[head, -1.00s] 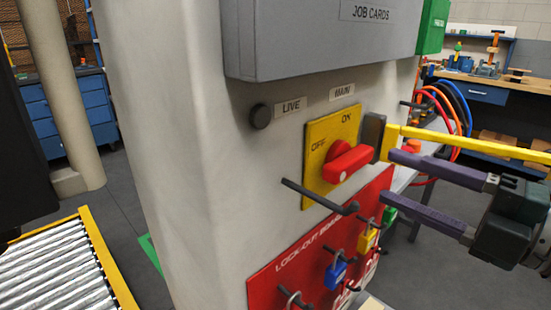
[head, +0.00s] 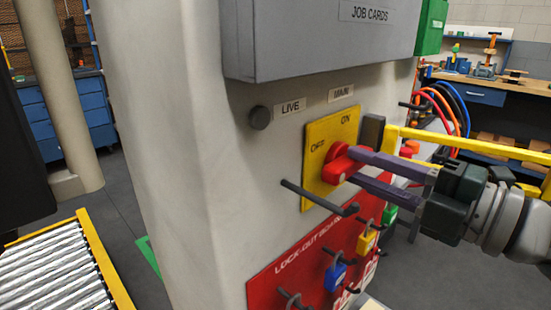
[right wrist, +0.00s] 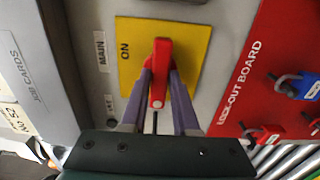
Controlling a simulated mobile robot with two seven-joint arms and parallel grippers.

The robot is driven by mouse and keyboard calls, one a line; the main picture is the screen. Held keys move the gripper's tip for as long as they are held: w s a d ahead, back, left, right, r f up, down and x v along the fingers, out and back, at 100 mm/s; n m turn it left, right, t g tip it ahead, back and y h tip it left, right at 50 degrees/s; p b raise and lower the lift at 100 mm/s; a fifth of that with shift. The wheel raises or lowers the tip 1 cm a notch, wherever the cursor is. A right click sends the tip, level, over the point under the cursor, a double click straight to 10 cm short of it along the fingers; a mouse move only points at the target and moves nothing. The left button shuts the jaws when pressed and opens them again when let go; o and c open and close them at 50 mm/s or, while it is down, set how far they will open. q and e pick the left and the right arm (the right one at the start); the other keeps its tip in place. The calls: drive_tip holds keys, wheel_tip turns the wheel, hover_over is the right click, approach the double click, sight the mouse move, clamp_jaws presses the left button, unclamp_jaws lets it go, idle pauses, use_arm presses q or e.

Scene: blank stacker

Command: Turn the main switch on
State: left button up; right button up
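The main switch is a red handle (head: 338,166) on a yellow plate (head: 318,187) marked OFF at the left and ON at the upper right. It lies across the lower right of the plate, with its white-dotted end low. My right gripper (head: 352,166) has one purple finger above and one below the handle. In the right wrist view the handle (right wrist: 162,58) fills the space between the fingertips (right wrist: 160,75), which appear closed on its sides. The LIVE lamp (head: 260,117) is dark grey. My left gripper is not in view.
A dark peg (head: 318,198) sticks out just below the plate. The red lock-out board (head: 290,262) with coloured padlocks hangs below. The grey job-card box (head: 300,50) is above. A yellow rail (head: 470,142) runs at the right, close to my right gripper.

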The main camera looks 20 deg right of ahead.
clamp_jaws()
drive_tip(key=shift+m, duration=0.3)
drive_tip(key=m+p, duration=0.1)
drive_tip(key=m, duration=0.1)
drive_tip(key=shift+r+m+p, duration=0.1)
drive_tip(key=shift+m+p, duration=0.3)
drive_tip(key=m+p, duration=0.1)
drive_tip(key=m, duration=0.3)
drive_tip(key=shift+m+p, duration=0.3)
drive_tip(key=m+p, duration=0.1)
drive_tip(key=m, duration=0.7)
drive_tip(key=shift+p, duration=0.35)
drive_tip(key=shift+m, duration=0.9)
